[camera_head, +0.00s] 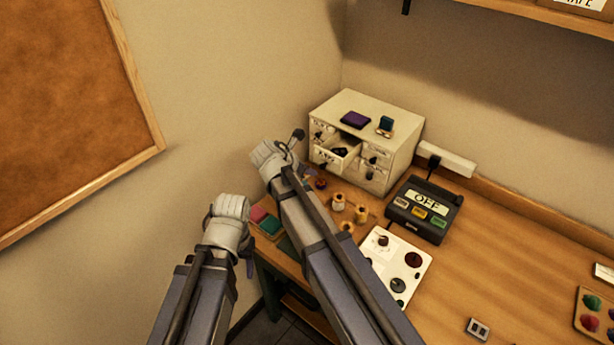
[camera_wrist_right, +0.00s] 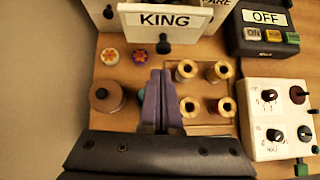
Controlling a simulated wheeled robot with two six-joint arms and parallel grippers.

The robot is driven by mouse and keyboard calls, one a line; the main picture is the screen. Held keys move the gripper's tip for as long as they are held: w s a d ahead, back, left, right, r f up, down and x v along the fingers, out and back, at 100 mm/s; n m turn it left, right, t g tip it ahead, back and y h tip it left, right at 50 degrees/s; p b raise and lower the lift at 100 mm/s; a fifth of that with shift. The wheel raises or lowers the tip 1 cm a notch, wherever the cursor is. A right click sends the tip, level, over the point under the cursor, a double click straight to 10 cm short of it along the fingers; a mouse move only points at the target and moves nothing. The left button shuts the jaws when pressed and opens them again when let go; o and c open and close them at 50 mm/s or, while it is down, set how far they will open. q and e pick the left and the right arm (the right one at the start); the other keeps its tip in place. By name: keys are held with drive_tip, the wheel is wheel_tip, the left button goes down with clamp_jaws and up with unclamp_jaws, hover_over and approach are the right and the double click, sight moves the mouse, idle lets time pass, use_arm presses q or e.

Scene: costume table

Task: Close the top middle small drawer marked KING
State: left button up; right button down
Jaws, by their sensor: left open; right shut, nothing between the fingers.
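The cream drawer cabinet (camera_head: 400,134) stands at the back of the table in the head view. One small drawer (camera_head: 327,155) sticks out of its front, with something dark inside. In the right wrist view the white drawer front marked KING (camera_wrist_right: 140,20) stands out from the cabinet, with a black knob (camera_wrist_right: 164,47) below the label. My right gripper (camera_wrist_right: 158,75) is shut and empty, its purple fingertips below and apart from the knob in that view. In the head view its arm hides part of the table before the cabinet. My left gripper (camera_head: 249,265) is open, lower left, away from the cabinet.
Several thread spools (camera_wrist_right: 220,70) stand right of my right fingers, and a brown round pot (camera_wrist_right: 105,97) stands left. A black box reading OFF (camera_head: 425,207) and a white panel with knobs (camera_head: 391,250) lie right of the spools. A purple item (camera_head: 355,120) lies on the cabinet.

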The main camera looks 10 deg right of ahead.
sight(338, 151)
use_arm(q)
drive_tip(key=shift+w+d, duration=0.15)
drive_tip(key=shift+d, duration=0.35)
use_arm(e)
drive_tip(key=shift+w+d, duration=0.6)
drive_tip(key=shift+d, duration=0.3)
drive_tip(key=w+d, duration=0.2)
drive_tip(key=d, duration=0.1)
drive_tip(key=w+d, duration=0.5)
drive_tip(key=d, duration=0.1)
drive_tip(key=shift+w+d, duration=0.3)
use_arm(q)
drive_tip(key=shift+a, duration=0.1)
use_arm(e)
drive_tip(key=shift+d+r, duration=0.15)
drive_tip(key=shift+d, duration=0.05)
drive_tip(key=shift+w, duration=0.1)
